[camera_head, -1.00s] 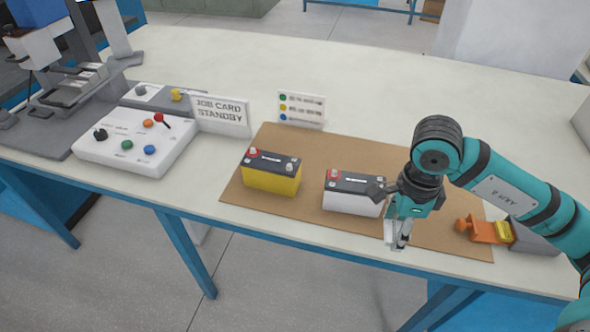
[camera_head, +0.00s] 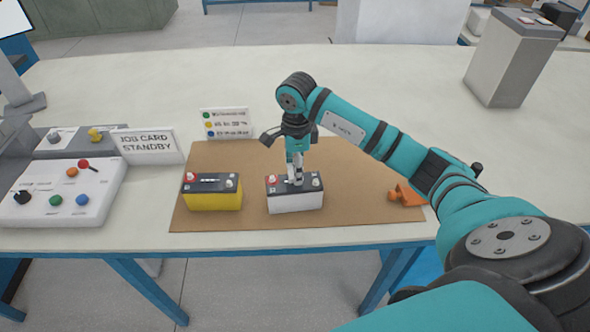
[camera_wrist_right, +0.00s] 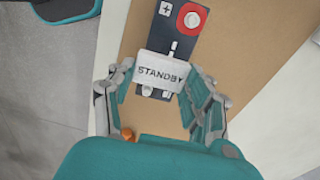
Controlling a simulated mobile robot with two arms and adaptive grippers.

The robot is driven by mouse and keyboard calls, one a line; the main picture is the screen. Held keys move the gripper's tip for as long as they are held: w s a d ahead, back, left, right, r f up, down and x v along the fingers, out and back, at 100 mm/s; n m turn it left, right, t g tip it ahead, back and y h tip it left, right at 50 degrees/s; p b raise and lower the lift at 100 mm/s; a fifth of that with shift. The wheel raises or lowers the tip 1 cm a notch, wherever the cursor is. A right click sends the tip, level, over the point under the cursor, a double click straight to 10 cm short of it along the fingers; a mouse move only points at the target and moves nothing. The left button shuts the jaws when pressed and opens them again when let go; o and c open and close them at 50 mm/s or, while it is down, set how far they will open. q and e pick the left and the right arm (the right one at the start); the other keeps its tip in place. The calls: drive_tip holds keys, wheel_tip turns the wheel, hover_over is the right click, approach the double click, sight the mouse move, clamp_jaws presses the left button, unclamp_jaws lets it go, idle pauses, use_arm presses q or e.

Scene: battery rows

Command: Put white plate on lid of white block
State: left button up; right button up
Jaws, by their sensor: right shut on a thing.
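The white block (camera_head: 295,201) is a battery-like box with a dark lid (camera_head: 313,183), standing upright on the brown mat. A red terminal is at the left of its lid. My right gripper (camera_head: 295,180) points down over the middle of the lid. In the right wrist view, the right gripper (camera_wrist_right: 160,84) is shut on the white plate (camera_wrist_right: 160,70), which reads STANDBY. There the plate covers part of the dark lid (camera_wrist_right: 180,45). Whether it touches the lid or hovers just above, I cannot tell. My left gripper is not in view.
A yellow block (camera_head: 212,200) stands to the left on the brown mat (camera_head: 365,185). Behind are a colour-key sign (camera_head: 226,123) and a job card sign (camera_head: 147,145). A control panel (camera_head: 62,195) is at left, an orange object (camera_head: 407,195) at right.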

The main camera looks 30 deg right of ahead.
drive_tip(key=shift+w+d, duration=0.1)
drive_tip(key=shift+w, duration=0.3)
wheel_tip(320, 180, down, 4)
drive_tip(key=shift+r+p, duration=0.2)
drive_tip(key=shift+p, duration=0.7)
drive_tip(key=shift+f, duration=0.1)
drive_tip(key=o, duration=0.5)
drive_tip(key=shift+f, duration=0.1)
drive_tip(key=o, duration=0.4)
drive_tip(key=shift+o, duration=0.2)
